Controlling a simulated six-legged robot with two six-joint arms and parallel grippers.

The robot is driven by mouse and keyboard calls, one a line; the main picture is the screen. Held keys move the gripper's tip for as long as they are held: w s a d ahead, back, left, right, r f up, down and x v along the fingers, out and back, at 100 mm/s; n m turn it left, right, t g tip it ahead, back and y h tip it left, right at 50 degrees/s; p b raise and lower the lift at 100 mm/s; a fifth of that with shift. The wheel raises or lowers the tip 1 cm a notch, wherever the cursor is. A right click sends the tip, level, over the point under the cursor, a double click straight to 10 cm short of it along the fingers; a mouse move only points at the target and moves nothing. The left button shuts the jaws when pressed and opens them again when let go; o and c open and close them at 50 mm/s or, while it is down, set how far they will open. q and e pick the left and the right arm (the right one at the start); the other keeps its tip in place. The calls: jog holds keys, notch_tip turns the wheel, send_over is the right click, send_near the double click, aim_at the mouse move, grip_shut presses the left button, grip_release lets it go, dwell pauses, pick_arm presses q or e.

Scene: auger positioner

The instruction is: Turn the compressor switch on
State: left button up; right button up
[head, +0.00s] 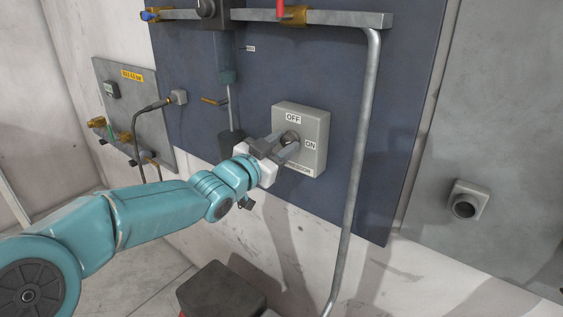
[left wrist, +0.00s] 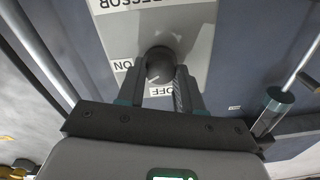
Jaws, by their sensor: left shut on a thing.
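The compressor switch is a light grey box (head: 316,158) on the blue panel, with an OFF label at its top and an ON label at its right. Its dark round knob (head: 291,136) sits in the middle of the face. My left gripper (head: 287,144) reaches it from the lower left and is shut on the knob. In the left wrist view the box appears upside down, and the knob (left wrist: 160,63) is between the two fingertips (left wrist: 160,78). The fingers partly hide the knob, so I cannot tell which label it points to. My right gripper is out of view.
A grey pipe (head: 363,150) runs down just right of the switch. A horizontal pipe with a blue valve handle (head: 150,15) and a red one (head: 280,8) is above. A dark cylinder (head: 231,146) hangs left of the switch. A dark box (head: 222,290) stands below.

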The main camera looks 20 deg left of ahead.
pick_arm(q)
jog(key=m+b, duration=0.2)
jog(key=m, duration=0.1)
jog(key=shift+f+m, duration=0.15)
jog(key=shift+m, duration=0.15)
jog(key=shift+m+b, duration=0.65)
jog(key=shift+m, duration=0.45)
jog(key=o, duration=1)
jog(key=shift+o, duration=0.2)
jog(key=shift+s, duration=0.1)
jog(key=shift+s+a, duration=0.2)
jog(key=shift+s, duration=0.1)
jog(key=v, duration=1.5)
jog(key=shift+s+a, duration=0.15)
